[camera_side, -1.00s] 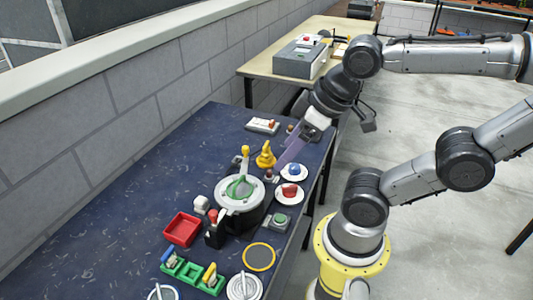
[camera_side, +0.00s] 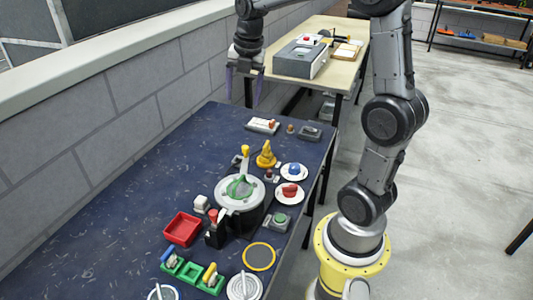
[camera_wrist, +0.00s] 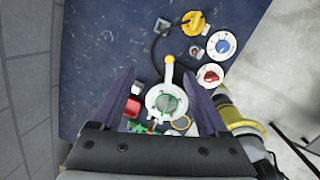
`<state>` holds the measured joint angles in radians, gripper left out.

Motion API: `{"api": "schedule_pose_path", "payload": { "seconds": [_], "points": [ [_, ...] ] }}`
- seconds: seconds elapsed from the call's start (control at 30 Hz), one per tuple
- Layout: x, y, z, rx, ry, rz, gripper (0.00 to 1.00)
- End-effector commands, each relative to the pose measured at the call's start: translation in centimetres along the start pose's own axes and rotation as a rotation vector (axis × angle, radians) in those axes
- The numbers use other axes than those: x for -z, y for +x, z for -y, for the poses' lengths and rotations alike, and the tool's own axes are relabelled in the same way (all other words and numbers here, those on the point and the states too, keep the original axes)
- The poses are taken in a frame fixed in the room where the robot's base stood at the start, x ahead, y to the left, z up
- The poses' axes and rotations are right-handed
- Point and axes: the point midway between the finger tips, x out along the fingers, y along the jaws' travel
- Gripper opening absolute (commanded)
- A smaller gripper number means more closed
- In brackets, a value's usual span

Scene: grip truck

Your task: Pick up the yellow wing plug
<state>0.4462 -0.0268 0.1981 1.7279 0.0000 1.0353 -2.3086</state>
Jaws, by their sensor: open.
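A small yellow-handled piece (camera_side: 210,272), which looks like the yellow wing plug, sits in the right part of a green holder (camera_side: 190,271) at the front of the blue table. A similar blue-handled piece (camera_side: 168,256) sits at the holder's left end. My gripper (camera_side: 245,88) is open and empty, high above the table's far end near the wall and well away from the holder. In the wrist view my gripper (camera_wrist: 158,80) has its two purple fingers wide apart. The green holder (camera_wrist: 143,129) shows there only partly, low between the fingers, and the yellow piece cannot be made out clearly.
A round grey device with a green centre (camera_side: 239,193) stands mid-table. A red tray (camera_side: 182,229) lies near the holder. The table's left side is clear.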

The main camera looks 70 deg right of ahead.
Motion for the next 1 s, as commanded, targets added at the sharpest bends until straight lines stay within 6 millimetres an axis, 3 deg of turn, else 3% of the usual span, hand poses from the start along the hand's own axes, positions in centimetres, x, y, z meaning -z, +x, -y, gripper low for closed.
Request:
{"api": "schedule_pose_path", "payload": {
  "seconds": [0.03, 0.1, 0.2, 0.3, 0.47, 0.8, 1.0],
  "points": [
    [-2.3, 2.1, 0.6, 0.038, 0.004, -0.023, 0.77],
    [-4.7, 4.5, 1.5, 0.076, 0.032, -0.05, 0.77],
    [-7.0, 7.5, 3.3, 0.12, 0.099, -0.085, 0.77],
    [-7.9, 9.5, 5.1, 0.154, 0.145, -0.117, 0.77],
    [-8.3, 10.8, 6.4, 0.167, 0.175, -0.128, 0.77],
    [-7.3, 16.7, 7.3, 0.168, 0.173, -0.13, 0.77],
    [-7.1, 18.3, 7.5, 0.166, 0.173, -0.127, 0.77]
  ]
}}
